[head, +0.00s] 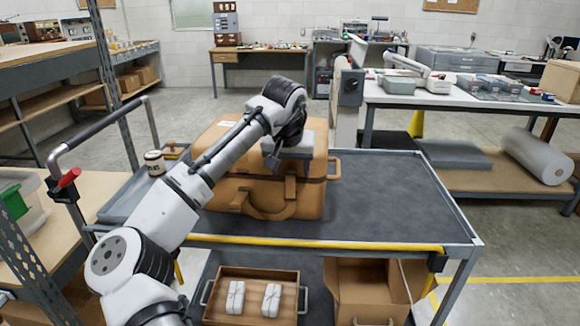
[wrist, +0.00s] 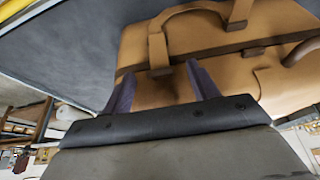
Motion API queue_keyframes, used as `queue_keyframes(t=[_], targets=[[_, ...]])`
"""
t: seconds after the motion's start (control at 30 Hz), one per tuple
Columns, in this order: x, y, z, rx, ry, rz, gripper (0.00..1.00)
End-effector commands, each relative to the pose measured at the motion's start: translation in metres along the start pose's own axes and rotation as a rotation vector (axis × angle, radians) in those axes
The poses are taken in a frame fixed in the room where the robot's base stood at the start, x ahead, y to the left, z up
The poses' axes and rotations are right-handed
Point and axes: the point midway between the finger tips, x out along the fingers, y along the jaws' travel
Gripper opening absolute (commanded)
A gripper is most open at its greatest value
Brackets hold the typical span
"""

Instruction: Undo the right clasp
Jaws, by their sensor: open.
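The tan case (head: 225,187) lies on the grey cart top, its handle side facing the front. Its carry handle (head: 262,213) hangs at that side. In the wrist view the case (wrist: 275,35) fills the upper right, and a tan clasp (wrist: 158,52) shows at one end of the handle. A second clasp (wrist: 239,14) is at the other end. My gripper (head: 289,172) is over the right part of the case's front. In the wrist view my gripper (wrist: 162,85) is open, its fingers apart with the nearer clasp roughly between them. Contact cannot be told.
The cart top (head: 390,200) is clear to the right of the case. A jar (head: 154,163) stands at its left. A tray with two white bundles (head: 253,297) and an open carton (head: 368,290) are on the shelf below. A workbench (head: 480,98) stands behind right.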

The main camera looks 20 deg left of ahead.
Motion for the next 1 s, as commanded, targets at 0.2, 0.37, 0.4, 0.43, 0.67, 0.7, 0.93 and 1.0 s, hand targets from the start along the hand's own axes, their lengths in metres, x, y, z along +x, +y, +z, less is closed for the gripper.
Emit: queue_keyframes(t=[0.2,0.37,0.4,0.43,0.67,0.7,0.93,1.0], targets=[[0.0064,-0.0001,0.0002,0.000,0.000,0.000,0.59],[0.0062,-0.0001,0.0002,0.000,0.000,0.000,0.59],[0.0061,-0.0001,0.0002,0.000,0.000,0.000,0.54],[0.0061,-0.0001,0.0002,0.000,0.000,0.000,0.50],[0.0058,-0.0001,0.0002,0.000,0.000,0.000,0.20],[0.0058,-0.0001,0.0001,0.000,0.000,0.000,0.15],[0.0058,-0.0004,0.0001,0.000,0.001,0.000,0.00],[0.0061,-0.0012,0.0001,0.000,0.003,0.001,0.00]])
